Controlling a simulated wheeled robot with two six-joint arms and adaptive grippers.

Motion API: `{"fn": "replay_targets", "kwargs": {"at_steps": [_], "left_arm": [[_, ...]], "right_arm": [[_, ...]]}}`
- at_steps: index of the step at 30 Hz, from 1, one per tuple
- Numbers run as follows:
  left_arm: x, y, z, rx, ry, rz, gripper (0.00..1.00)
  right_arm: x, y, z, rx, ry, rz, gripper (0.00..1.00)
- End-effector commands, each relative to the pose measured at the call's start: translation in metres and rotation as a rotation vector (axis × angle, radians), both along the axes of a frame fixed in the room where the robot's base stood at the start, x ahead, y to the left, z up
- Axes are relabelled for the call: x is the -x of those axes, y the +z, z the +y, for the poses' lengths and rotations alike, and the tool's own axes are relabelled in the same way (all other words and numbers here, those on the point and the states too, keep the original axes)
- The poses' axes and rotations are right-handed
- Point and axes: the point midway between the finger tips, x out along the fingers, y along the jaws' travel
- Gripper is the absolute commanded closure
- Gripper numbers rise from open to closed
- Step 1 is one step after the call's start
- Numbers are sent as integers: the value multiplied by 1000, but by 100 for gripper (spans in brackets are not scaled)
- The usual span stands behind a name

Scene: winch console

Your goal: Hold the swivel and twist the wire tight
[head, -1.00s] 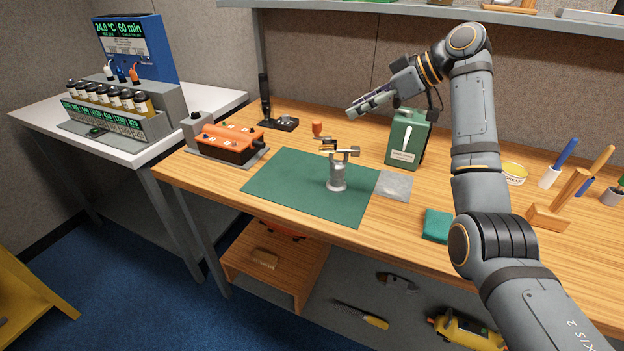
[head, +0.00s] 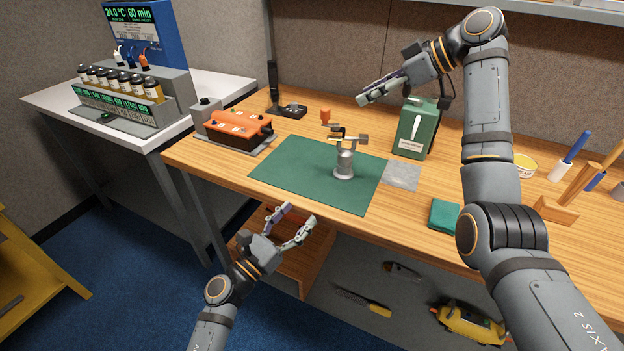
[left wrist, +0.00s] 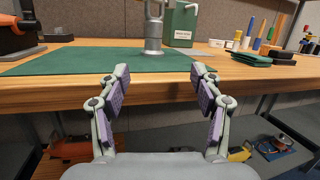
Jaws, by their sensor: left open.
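A grey cylindrical stand (head: 344,165) stands upright on the green mat (head: 290,172). It carries a small metal and brass fitting (head: 348,139) on top; I cannot make out the swivel and wire separately. An orange knob-like piece (head: 325,115) shows just behind it. My left gripper (head: 300,215) is open and empty, in front of the bench edge and below the mat. In the left wrist view, the stand (left wrist: 153,38) is beyond and between the open fingers (left wrist: 160,71). My right gripper (head: 377,91) hangs above the bench behind the stand, pointing left; its opening is unclear.
A green canister (head: 415,128) stands behind right of the mat. An orange control box (head: 236,130) is to the left. A grey plate (head: 402,174) and a teal cloth (head: 444,214) lie right.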

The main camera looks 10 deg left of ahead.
Motion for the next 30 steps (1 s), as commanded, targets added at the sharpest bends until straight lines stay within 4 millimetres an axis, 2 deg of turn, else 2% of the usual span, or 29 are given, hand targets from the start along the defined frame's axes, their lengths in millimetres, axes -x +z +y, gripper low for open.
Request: {"fn": "replay_targets", "kwargs": {"at_steps": [1, 3, 9, 13, 20, 23, 30], "left_arm": [[-17, 9, -7, -31, -35, -13, 35], [-37, 16, -15, -68, -79, 0, 35], [-84, 31, -26, -170, -142, 69, 35], [-99, 35, -26, -203, -146, 106, 35], [-106, 35, -28, -208, -145, 116, 35], [-116, 36, -37, -206, -144, 115, 35], [-153, 36, -70, -206, -146, 114, 35]], "right_arm": [[0, 0, 0, 0, 0, 0, 62], [0, 0, 0, 0, 0, 0, 62], [0, 0, 0, 0, 0, 0, 62], [0, 0, 0, 0, 0, 0, 62], [0, 0, 0, 0, 0, 0, 62], [0, 0, 0, 0, 0, 0, 62], [0, 0, 0, 0, 0, 0, 62]]}}
